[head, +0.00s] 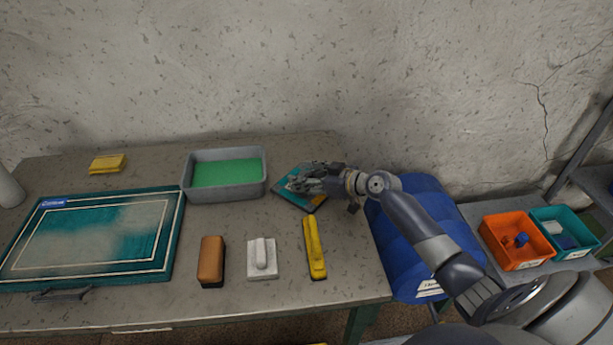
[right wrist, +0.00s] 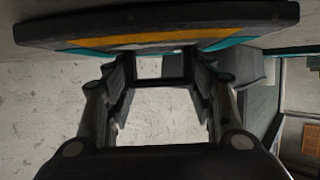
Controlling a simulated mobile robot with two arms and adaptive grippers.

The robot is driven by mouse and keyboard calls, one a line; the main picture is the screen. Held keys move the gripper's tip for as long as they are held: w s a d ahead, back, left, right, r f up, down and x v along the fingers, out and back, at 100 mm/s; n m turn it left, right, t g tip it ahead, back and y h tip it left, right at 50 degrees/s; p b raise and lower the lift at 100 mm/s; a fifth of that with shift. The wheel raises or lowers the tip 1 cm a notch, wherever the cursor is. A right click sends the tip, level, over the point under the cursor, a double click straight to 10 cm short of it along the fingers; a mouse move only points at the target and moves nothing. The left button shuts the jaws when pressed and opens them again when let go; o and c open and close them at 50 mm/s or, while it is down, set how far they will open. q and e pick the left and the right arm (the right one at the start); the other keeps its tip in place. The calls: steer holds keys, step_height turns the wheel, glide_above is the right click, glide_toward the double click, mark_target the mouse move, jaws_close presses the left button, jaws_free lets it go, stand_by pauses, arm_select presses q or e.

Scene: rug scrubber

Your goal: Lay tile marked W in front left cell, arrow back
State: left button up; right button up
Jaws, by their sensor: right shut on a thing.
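My right gripper (head: 302,183) is over the back right of the table, at a flat square piece (head: 288,198) with teal and orange on it and a dark edge. It is shut on this piece, which I take for the tile. In the right wrist view the flat piece (right wrist: 160,32) spans the top, beyond the fingers (right wrist: 160,68). The gripper hides much of it in the head view. I cannot read a W or see an arrow, and I cannot tell whether it touches the table. No clear grid of cells shows. My left gripper is not in view.
A teal-bordered rug (head: 172,225) lies at left, beside a grey tub (head: 223,195) with a green inside. A brown brush (head: 211,258), white scrubber (head: 262,262) and yellow tool (head: 314,250) lie in front. A blue barrel (head: 420,200), orange bin (head: 515,265) and teal bin (head: 575,254) stand right.

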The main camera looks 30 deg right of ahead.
steer(key=shift+f, duration=0.1)
steer(key=o, duration=1.3)
